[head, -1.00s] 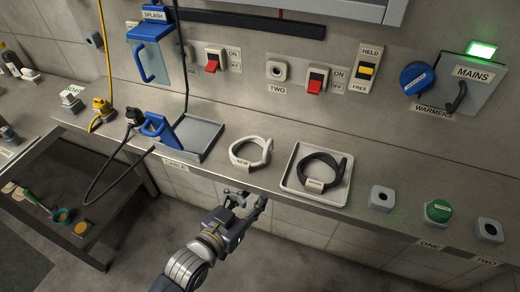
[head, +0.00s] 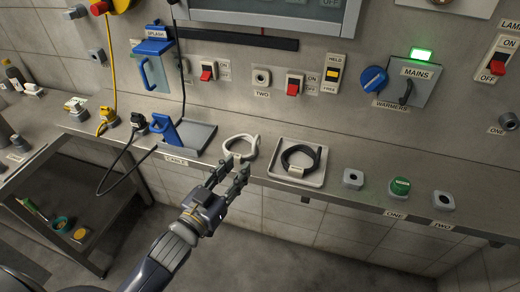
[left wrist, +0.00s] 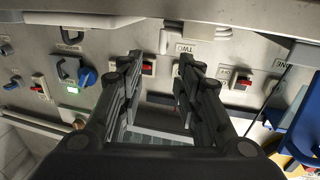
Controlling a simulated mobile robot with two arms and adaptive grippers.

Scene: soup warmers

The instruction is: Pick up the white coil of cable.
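The white coil of cable (head: 238,151) lies on the grey counter, left of the tray with the black coil. A pale tag is on its front side. My left gripper (head: 233,171) reaches up to it from the front, fingers spread, at the counter's front edge. The fingertips are close to the coil's near side; I cannot tell whether they touch it. A white curved piece at the top there seems to be part of the coil. My right gripper is not in view.
A white tray (head: 297,177) holding a black coil (head: 302,157) stands just right. A grey tray with a blue part (head: 167,130) stands left, with a black cable hanging nearby. Button boxes, including a green button (head: 400,186), line the counter's right.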

